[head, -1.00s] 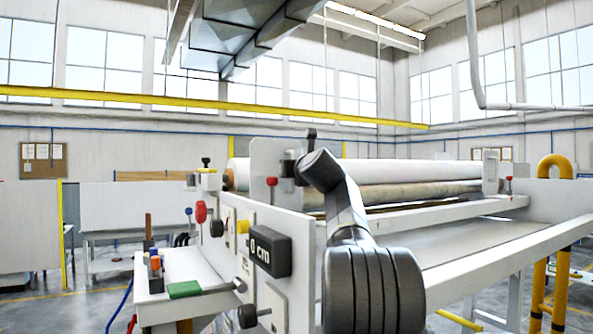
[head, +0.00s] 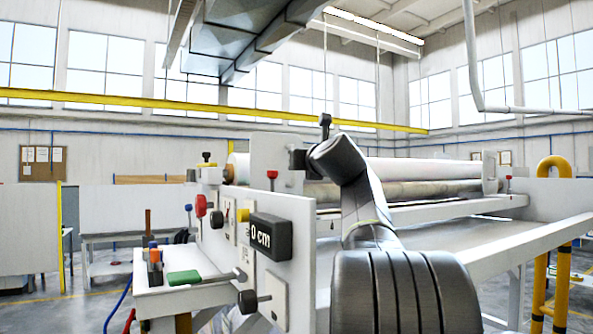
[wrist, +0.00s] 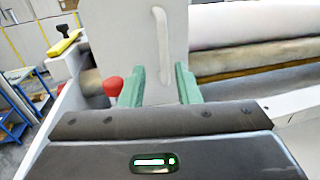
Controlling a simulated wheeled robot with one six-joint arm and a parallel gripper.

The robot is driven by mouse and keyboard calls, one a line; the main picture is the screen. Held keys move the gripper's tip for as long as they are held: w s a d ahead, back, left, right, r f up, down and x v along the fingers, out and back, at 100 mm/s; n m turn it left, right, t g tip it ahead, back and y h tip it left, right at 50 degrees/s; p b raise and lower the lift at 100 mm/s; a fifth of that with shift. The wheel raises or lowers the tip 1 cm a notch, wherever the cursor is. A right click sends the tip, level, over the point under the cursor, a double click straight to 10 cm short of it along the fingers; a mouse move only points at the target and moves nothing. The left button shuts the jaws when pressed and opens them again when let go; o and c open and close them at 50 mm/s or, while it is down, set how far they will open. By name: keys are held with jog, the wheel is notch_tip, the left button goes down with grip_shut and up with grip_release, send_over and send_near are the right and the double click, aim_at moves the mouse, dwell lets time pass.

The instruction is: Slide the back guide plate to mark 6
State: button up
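An upright white guide plate (head: 268,150) stands at the left end of the rollers. A second upright white plate (head: 489,172) stands farther right along them. The frames do not label which is the back one. My gripper (head: 299,159) is at the left plate in the head view, its fingers mostly hidden. In the wrist view my two green fingers (wrist: 159,85) are apart, with the face of a white plate (wrist: 115,35) and its pale raised handle or slot showing between and beyond them. Contact cannot be told. The display (head: 270,238) reads 0 cm. The mark scale cannot be made out.
A red knob (wrist: 113,86) is just left of my left finger. The pale rollers (head: 420,170) run right of the plate. Black, red and yellow knobs stick out of the machine's front panel (head: 300,280). A side shelf (head: 190,298) holds a green item and small tools.

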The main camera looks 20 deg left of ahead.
jog(key=shift+b+v, duration=0.4)
jog(key=shift+v, duration=1.85)
jog(key=p, duration=0.5)
send_over(295, 181)
jog(key=shift+w+a, duration=0.1)
jog(key=shift+a, duration=0.35)
jog(key=shift+w+d, duration=0.3)
jog(key=shift+w, duration=0.05)
jog(key=shift+d, duration=0.1)
